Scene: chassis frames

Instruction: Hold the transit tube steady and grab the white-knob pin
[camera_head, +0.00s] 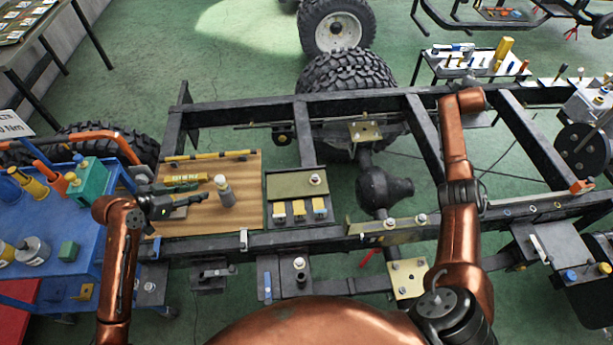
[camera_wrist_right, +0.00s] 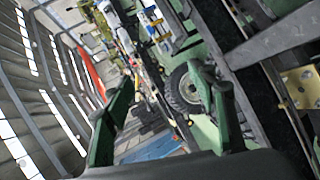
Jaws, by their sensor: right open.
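In the head view my right arm extends far from the board, over the frame.
The wooden board (camera_head: 250,213) lies on the dark chassis frame (camera_head: 335,235). Beside it is a tray with yellow blocks (camera_head: 299,209). A blue cart (camera_head: 50,228) with tools stands at left. A tyre (camera_head: 350,72) rises behind the frame.

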